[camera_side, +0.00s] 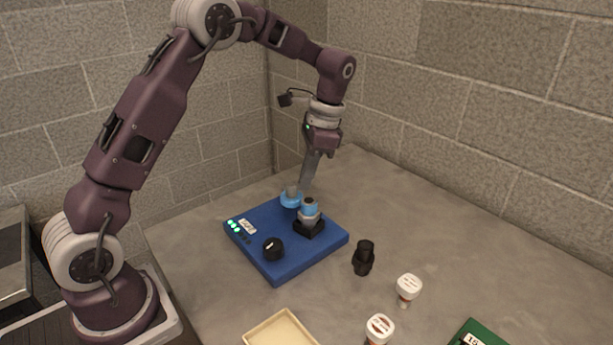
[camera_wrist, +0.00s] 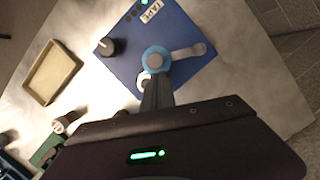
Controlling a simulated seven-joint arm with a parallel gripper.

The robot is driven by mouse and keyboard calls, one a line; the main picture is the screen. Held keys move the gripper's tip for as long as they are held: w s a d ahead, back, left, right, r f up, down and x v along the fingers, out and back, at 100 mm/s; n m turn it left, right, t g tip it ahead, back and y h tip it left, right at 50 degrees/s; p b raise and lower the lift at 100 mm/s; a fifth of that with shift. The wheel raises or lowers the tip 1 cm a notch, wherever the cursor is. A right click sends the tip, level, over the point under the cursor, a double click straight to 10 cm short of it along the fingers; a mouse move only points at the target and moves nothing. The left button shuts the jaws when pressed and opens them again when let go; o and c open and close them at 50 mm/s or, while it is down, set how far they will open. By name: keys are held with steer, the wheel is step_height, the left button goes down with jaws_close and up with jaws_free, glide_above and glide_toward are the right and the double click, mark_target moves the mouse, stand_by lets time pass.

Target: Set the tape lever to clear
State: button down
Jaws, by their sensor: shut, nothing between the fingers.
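The blue panel (camera_side: 285,268) lies on the table; its white label reads TAPE in the wrist view (camera_wrist: 150,12). A blue round hub (camera_wrist: 155,60) with a grey centre sits on the panel, and a silver lever arm (camera_wrist: 190,51) points right from it in the wrist view. The hub is partly visible in the side view (camera_side: 290,199). My gripper (camera_side: 304,189) is shut and empty, pointing down close beside the hub. The fingers (camera_wrist: 156,84) hide part of the panel. I cannot tell whether they touch the hub.
A black knob (camera_side: 273,248) is at the panel's front. A black fitting (camera_side: 363,258), two white-capped items (camera_side: 408,287) (camera_side: 380,327), a cream tray (camera_side: 282,332) and a green block (camera_side: 478,335) lie around. The back right is clear.

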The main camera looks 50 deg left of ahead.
steer(key=shift+s+m, duration=0.3)
steer(key=shift+m, duration=0.1)
steer(key=shift+s+a+m+y, duration=0.2)
steer(key=shift+s+m+y, duration=0.1)
steer(key=shift+s+m, duration=0.6)
steer(key=m, duration=0.1)
steer(key=s+a+m, duration=0.1)
steer(key=shift+s+m+t, duration=0.25)
steer(key=shift+m+t, duration=0.05)
steer(key=shift+t, duration=0.1)
steer(key=shift+s+a+m+t+y, duration=0.3)
steer(key=shift+s+a+m, duration=0.75)
steer(key=shift+m, duration=0.35)
steer(key=shift+s, duration=0.15)
glide_toward(287, 185)
steer(key=shift+s+d+r, duration=0.35)
steer(key=shift+d, duration=0.25)
steer(key=shift+s+d+r, duration=0.35)
steer(key=shift+d+r, duration=0.05)
steer(key=shift+d, duration=0.2)
